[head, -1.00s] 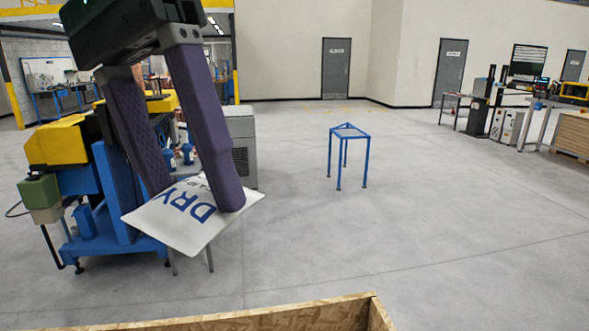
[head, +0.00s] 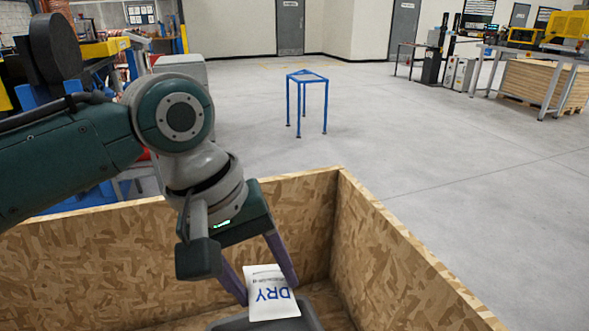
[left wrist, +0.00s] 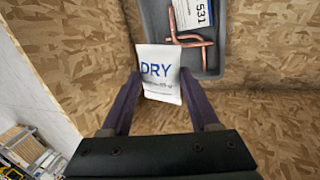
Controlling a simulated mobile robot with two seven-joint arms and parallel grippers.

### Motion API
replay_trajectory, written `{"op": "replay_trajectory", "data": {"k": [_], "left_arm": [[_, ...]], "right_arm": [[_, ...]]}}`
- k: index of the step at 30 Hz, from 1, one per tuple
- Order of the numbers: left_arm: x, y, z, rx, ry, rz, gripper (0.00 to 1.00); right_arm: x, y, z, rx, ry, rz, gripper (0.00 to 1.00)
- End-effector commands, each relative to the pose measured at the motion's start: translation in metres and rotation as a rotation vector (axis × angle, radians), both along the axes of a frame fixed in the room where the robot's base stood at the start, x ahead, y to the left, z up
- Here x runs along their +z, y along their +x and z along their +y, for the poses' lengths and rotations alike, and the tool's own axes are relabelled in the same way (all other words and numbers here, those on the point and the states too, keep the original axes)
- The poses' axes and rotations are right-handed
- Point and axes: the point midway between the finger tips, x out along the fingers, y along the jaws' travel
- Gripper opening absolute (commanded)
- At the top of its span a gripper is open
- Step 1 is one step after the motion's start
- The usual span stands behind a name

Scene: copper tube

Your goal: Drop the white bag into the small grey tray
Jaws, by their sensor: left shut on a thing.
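The white bag (head: 269,293) with blue "DRY" lettering is held between the purple fingers of my left gripper (head: 262,276). It also shows in the left wrist view (left wrist: 158,72), pinched between both fingertips (left wrist: 160,82). The small grey tray (head: 308,318) lies below inside the wooden crate, mostly cut off by the bottom edge of the head view. In the left wrist view the tray (left wrist: 152,22) holds bent copper tubes (left wrist: 190,40) and a white label marked 531 (left wrist: 196,14). The bag overlaps the tray's near left part there. My right gripper is not seen.
The wooden crate (head: 400,262) has tall chipboard walls around the tray. A blue stand (head: 307,78) is on the open floor beyond. Work benches and a wood stack (head: 545,85) are at the far right.

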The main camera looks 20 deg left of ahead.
Motion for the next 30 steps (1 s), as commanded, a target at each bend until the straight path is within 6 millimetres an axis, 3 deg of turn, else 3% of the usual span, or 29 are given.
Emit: {"op": "replay_trajectory", "data": {"k": [1,6,17,30], "left_arm": [[-0.021,-0.008,-0.004,0.028,-0.004,0.01,0.0],[-0.066,-0.026,-0.006,0.092,-0.002,0.005,0.0],[-0.098,-0.036,-0.006,0.119,0.002,-0.004,0.0],[-0.145,-0.036,-0.005,0.119,0.002,-0.004,0.0]], "right_arm": [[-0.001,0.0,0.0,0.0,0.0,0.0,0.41],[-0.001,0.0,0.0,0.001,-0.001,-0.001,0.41],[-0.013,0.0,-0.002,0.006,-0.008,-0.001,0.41],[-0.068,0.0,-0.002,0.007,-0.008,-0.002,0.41]]}}
